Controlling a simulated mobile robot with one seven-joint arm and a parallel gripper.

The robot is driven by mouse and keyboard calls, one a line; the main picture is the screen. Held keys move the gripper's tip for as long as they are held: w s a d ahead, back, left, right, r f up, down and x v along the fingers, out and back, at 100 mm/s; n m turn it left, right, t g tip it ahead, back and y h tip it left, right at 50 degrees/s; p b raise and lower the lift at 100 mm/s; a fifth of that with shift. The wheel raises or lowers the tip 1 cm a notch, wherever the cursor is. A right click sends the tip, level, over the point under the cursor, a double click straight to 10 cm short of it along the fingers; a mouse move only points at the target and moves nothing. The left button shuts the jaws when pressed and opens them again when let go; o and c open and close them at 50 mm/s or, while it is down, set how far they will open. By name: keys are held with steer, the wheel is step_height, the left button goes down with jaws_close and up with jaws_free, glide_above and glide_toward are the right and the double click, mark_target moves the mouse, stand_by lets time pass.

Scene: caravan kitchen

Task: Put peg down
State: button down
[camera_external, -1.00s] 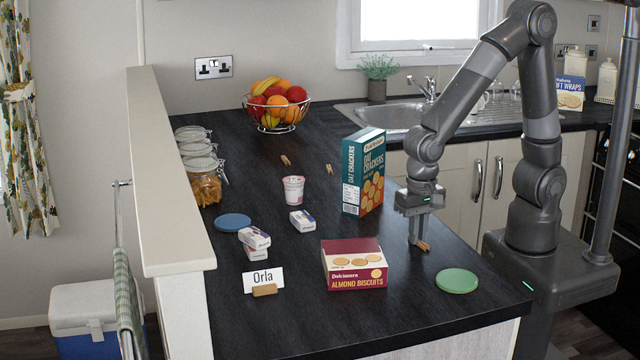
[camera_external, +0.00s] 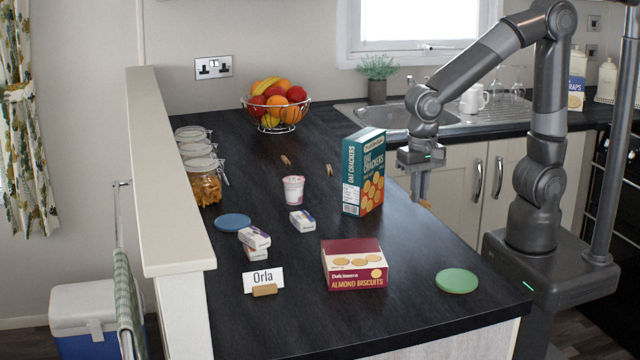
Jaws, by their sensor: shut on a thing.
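My gripper (camera_external: 420,200) is shut on a small wooden peg (camera_external: 426,204). It holds the peg in the air near the right edge of the dark worktop (camera_external: 400,290), to the right of the teal oat crackers box (camera_external: 364,172). The jaws partly hide the peg. Two other small wooden pegs lie on the worktop towards the back, one at the left (camera_external: 286,160) and one at the right (camera_external: 329,169).
A green disc (camera_external: 457,281) and a red almond biscuits box (camera_external: 354,264) are at the front. The worktop between the crackers box and green disc is clear.

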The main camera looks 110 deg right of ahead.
steer(key=s+d+r, duration=0.1)
steer(key=d+r, duration=0.2)
steer(key=r, duration=0.5)
steer(key=s+d+r, duration=0.1)
steer(key=d+r, duration=0.1)
steer(key=r, duration=0.6)
steer(key=w+d+r, duration=0.1)
steer(key=w+d, duration=0.2)
steer(key=w, duration=0.3)
steer(key=w+d+r+m, duration=0.1)
steer(key=w+d+r, duration=0.15)
steer(key=w, duration=0.35)
steer(key=w+d, duration=0.3)
steer(key=w, duration=0.4)
steer(key=w+d+f, duration=0.4)
steer(key=w+d, duration=0.6)
steer(key=w, duration=0.3)
glide_above(246, 224)
steer(key=shift+m, duration=0.3)
step_height(246, 224, down, 18)
steer(key=shift+d, duration=0.1)
steer(key=shift+f, duration=2)
steer(key=shift+f, duration=0.1)
